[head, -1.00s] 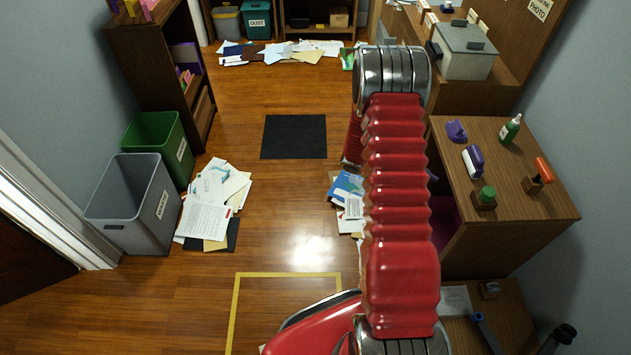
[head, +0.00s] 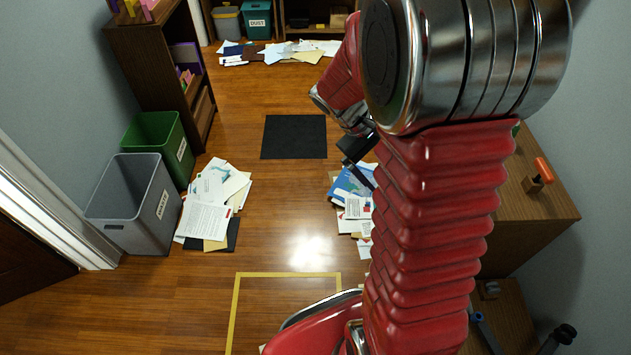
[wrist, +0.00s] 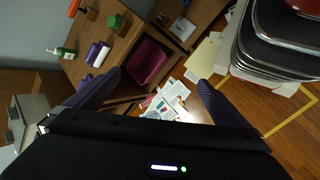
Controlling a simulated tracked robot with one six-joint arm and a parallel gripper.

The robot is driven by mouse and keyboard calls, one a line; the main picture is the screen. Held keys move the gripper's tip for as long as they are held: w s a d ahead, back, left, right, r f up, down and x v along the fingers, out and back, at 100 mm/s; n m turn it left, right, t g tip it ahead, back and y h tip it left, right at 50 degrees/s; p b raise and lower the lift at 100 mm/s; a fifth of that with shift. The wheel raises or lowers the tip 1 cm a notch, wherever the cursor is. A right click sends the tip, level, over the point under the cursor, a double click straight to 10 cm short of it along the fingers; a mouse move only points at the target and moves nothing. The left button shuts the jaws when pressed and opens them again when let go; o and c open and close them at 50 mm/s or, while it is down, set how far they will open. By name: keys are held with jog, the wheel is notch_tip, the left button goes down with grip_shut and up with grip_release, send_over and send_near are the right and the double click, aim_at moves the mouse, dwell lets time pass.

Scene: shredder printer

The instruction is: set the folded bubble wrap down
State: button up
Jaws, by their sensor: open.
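My gripper (head: 354,166) hangs over the floor beside the desk, above the right-hand paper pile (head: 350,190) in the head view. In the wrist view its two dark fingers are spread apart, and nothing shows held between them (wrist: 159,82). Loose papers (wrist: 168,104) lie on the floor beyond the fingers. I cannot make out the folded bubble wrap in either view. My arm hides much of the desk in the head view.
The desk (wrist: 100,68) carries a purple stapler (wrist: 97,53), a green glue bottle (wrist: 62,53) and stamps. A grey bin (head: 135,205), a green bin (head: 155,140) and papers (head: 212,205) are left. The dark mat (head: 294,137) is clear.

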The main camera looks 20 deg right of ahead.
jog(key=s+a+r+t+y, duration=0.2)
jog(key=a+r, duration=0.3)
jog(key=a, duration=0.3)
jog(key=s+a+r+t+y, duration=0.2)
jog(key=s+a+r+t, duration=0.1)
jog(key=a, duration=0.4)
jog(key=s+a+r+m+t+y, duration=0.1)
jog(key=s+a+r+t+y, duration=0.1)
jog(key=a+r, duration=0.5)
jog(key=shift+s+a+t, duration=0.7)
jog(key=shift+s+a, duration=0.1)
jog(key=shift+s, duration=0.4)
jog(key=shift+c, duration=0.5)
